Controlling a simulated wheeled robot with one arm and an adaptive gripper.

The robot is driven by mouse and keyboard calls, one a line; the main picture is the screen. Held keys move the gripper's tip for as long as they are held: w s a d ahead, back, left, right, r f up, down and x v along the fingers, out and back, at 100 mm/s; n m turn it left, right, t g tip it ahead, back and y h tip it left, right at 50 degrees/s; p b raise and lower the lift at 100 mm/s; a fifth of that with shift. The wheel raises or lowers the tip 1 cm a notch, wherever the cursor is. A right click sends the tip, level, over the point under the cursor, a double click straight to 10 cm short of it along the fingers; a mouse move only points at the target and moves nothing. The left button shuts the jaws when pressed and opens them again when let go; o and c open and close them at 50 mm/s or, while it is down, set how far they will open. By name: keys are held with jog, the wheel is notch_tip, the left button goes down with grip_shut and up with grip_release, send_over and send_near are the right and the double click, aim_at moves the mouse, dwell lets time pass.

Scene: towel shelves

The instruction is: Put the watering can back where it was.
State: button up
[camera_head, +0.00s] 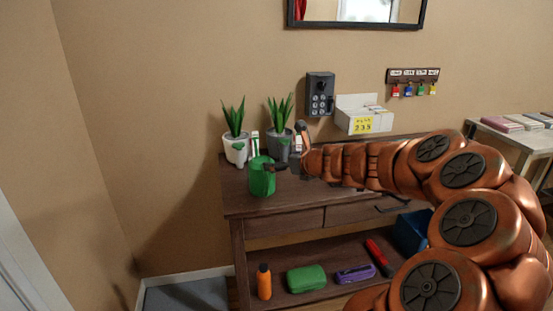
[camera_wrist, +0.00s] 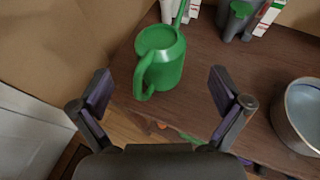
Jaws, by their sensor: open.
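The green watering can (camera_head: 262,178) stands upright on the dark wooden table top (camera_head: 240,207), near its left front corner. In the wrist view the green watering can (camera_wrist: 160,58) shows from above, with its handle toward me and its spout pointing away. My gripper (camera_head: 283,166) reaches in from the right and is close to the can in the head view. In the wrist view my gripper (camera_wrist: 160,92) is open, its two fingers spread apart. The can lies beyond and between the fingers, and nothing is held.
A white plant pot (camera_head: 236,148) and a grey plant pot (camera_head: 279,146) stand behind the can. A grey metal bowl (camera_wrist: 299,115) is at the right in the wrist view. The lower shelf holds an orange bottle (camera_head: 264,282), a green case (camera_head: 306,279) and other items.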

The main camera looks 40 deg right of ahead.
jog(key=shift+s+a+r, duration=0.2)
jog(key=shift+s+r, duration=0.05)
jog(key=shift+s, duration=0.4)
jog(key=s+a+f+n+g+y, duration=0.1)
jog(key=a+n+g+y, duration=0.15)
jog(key=a+n, duration=0.55)
jog(key=s+a+n+g+y, duration=0.1)
jog(key=a+n+y, duration=0.25)
jog(key=a, duration=0.85)
jog(key=s+a+f+n+g, duration=0.4)
jog(key=s+a+n, duration=0.45)
jog(key=a, duration=0.25)
jog(key=s+a+f+n+g+h, duration=0.1)
jog(key=s+a+f+n+g, duration=0.15)
jog(key=s+n, duration=0.45)
jog(key=s+a+f+n+g+h, duration=0.2)
jog(key=s+f+n+g, duration=0.15)
jog(key=s, duration=0.75)
jog(key=s+d+f+n+g+h, duration=0.2)
jog(key=s+d+n+g+h, duration=0.1)
jog(key=s+d+n, duration=0.2)
jog(key=s+d, duration=0.2)
jog(key=s, duration=0.2)
jog(key=shift+d, duration=0.15)
